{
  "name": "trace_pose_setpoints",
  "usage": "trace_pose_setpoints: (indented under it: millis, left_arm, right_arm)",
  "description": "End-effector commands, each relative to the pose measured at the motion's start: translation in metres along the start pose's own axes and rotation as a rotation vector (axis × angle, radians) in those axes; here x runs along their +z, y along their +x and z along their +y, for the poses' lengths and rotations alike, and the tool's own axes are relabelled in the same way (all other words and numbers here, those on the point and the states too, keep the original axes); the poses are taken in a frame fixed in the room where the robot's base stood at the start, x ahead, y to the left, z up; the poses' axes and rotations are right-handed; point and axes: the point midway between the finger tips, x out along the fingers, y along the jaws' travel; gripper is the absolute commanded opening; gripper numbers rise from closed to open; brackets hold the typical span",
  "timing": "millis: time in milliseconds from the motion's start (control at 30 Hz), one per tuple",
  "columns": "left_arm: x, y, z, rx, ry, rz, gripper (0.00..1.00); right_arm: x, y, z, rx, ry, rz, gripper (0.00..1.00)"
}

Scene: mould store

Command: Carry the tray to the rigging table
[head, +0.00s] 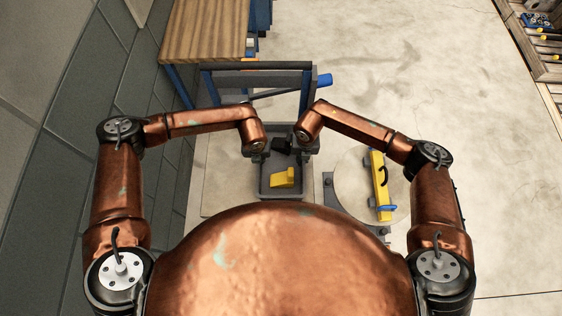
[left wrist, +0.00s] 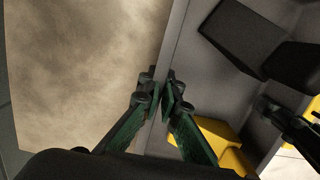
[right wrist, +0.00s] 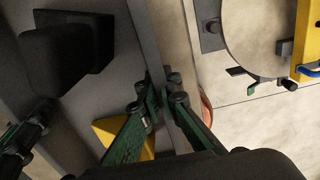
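The tray (head: 266,188) is grey and open-topped, below my two forearms in the head view. It holds a yellow block (head: 282,178) and dark blocks (left wrist: 240,35). My left gripper (left wrist: 160,84) has its fingertips close together on either side of the tray's left wall, shut on it. My right gripper (head: 308,150) is at the opposite side; in the right wrist view its fingertips (right wrist: 160,90) straddle the right wall, pressed close to it. The yellow block also shows in the right wrist view (right wrist: 112,130). My wrists partly hide the tray's far end.
A blue-legged frame (head: 255,80) stands just beyond the tray, with a wooden-topped table (head: 203,30) behind it at left. A round pale disc (head: 355,190) carrying a yellow bar (head: 380,185) is to the right.

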Motion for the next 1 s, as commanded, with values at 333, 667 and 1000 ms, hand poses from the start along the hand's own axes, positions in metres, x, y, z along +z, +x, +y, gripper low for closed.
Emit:
trace_pose_setpoints:
  millis: [333, 667, 1000]
  left_arm:
    - [0.0, 0.0, 0.0, 0.001, 0.0, 0.0, 0.0]
    - [0.001, -0.001, 0.0, 0.0, -0.001, -0.001, 0.0]
    - [0.004, -0.015, 0.0, 0.0, -0.001, -0.008, 0.0]
  right_arm:
    - [0.0, 0.0, 0.0, 0.0, 0.0, 0.0, 0.0]
    - [0.001, -0.001, 0.0, 0.001, 0.0, -0.001, 0.0]
    - [0.002, -0.015, 0.0, 0.0, 0.0, -0.008, 0.0]
